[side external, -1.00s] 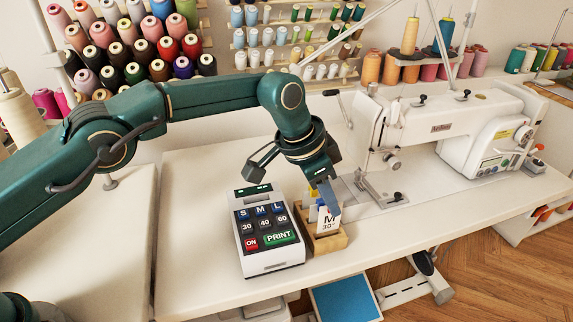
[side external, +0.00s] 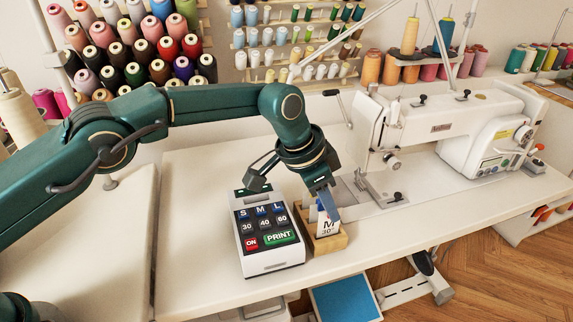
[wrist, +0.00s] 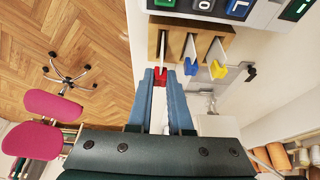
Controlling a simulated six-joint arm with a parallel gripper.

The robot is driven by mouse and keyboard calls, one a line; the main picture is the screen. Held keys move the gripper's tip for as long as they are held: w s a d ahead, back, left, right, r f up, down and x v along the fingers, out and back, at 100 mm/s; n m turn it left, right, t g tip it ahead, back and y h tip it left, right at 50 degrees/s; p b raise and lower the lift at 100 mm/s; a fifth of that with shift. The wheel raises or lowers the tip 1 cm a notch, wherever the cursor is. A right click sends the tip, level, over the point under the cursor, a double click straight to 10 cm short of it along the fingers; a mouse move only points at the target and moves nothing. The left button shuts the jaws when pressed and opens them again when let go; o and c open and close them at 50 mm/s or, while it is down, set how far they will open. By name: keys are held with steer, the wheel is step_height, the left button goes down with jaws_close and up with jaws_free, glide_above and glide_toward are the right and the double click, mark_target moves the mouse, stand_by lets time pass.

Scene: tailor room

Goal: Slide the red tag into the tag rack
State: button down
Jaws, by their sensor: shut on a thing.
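The red tag shows its white card, printed M and 30, in the side view (side external: 326,226). Its red tab shows between my fingertips in the wrist view (wrist: 162,77). My gripper (side external: 329,205) is shut on that tab with its blue fingers pointing down. The wooden tag rack (side external: 327,244) stands on the table, just right of the label printer. The card stands about upright at the rack's near end, its lower edge at the wood; how deep it sits I cannot tell. Blue (wrist: 190,67) and yellow (wrist: 218,70) tags stand in the other slots.
The label printer (side external: 268,234) stands close on the rack's left. The sewing machine (side external: 440,125) is behind and to the right. The table's front edge is close in front of the rack. The white table (side external: 200,190) is clear left of the printer.

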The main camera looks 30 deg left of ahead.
steer(key=shift+f, duration=0.9)
steer(key=c, duration=0.8)
jaws_free()
steer(key=shift+o, duration=0.2)
steer(key=shift+r, duration=0.1)
